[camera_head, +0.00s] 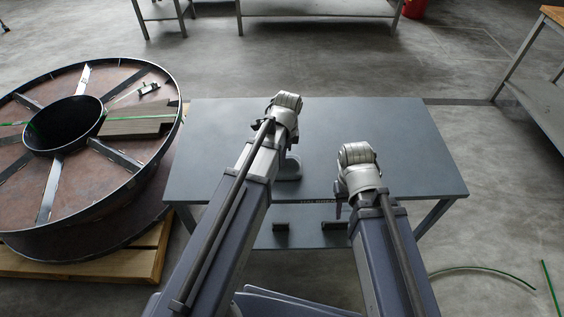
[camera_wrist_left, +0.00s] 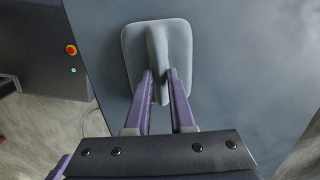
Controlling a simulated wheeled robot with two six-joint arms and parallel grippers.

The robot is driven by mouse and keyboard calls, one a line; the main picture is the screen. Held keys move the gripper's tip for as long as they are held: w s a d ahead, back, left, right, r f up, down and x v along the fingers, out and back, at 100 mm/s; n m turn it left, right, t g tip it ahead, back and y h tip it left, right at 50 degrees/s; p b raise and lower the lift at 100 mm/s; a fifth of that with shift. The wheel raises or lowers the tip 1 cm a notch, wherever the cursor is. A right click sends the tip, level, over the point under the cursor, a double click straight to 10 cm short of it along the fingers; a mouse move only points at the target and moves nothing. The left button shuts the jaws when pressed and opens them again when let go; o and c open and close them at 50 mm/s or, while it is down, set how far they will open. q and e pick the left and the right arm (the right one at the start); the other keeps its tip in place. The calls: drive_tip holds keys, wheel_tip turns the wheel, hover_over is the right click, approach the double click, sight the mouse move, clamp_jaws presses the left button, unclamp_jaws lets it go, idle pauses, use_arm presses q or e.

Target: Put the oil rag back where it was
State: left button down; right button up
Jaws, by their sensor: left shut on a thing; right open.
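The oil rag (camera_wrist_left: 134,50) is a pale grey-blue square with rounded corners and a raised ridge down its middle. In the left wrist view my left gripper (camera_wrist_left: 160,84) is shut on this ridge. In the head view the rag (camera_head: 289,169) shows beside my left arm, over the grey table (camera_head: 400,150), partly hidden by the arm. It seems to lie flat at the tabletop; I cannot tell if it touches. My left fingers are hidden in the head view. My right gripper (camera_head: 339,203) is open and empty near the table's front edge, its fingers mostly hidden.
A big steel reel (camera_head: 55,205) lies on a wooden pallet (camera_head: 145,262) left of the table, with a board and a small metal tool on it. The tabletop's left, back and right are clear.

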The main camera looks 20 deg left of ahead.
use_arm(q)
drive_tip(key=shift+f, duration=0.2)
use_arm(e)
drive_tip(key=shift+f, duration=0.25)
use_arm(q)
drive_tip(key=shift+f, duration=0.2)
drive_tip(key=c, duration=0.8)
unclamp_jaws()
drive_tip(key=shift+r, duration=0.1)
use_arm(e)
drive_tip(key=shift+f, duration=0.1)
use_arm(q)
drive_tip(key=shift+o, duration=0.2)
wheel_tip(320, 180, up, 12)
drive_tip(key=d+p, duration=0.1)
drive_tip(key=p, duration=1.1)
drive_tip(key=s+d+n, duration=0.9)
drive_tip(key=s+n, duration=0.2)
drive_tip(key=s, duration=0.3)
drive_tip(key=shift+d+g, duration=0.2)
drive_tip(key=shift+g, duration=0.1)
use_arm(e)
wheel_tip(320, 180, up, 12)
use_arm(q)
drive_tip(key=shift+s+r, duration=0.1)
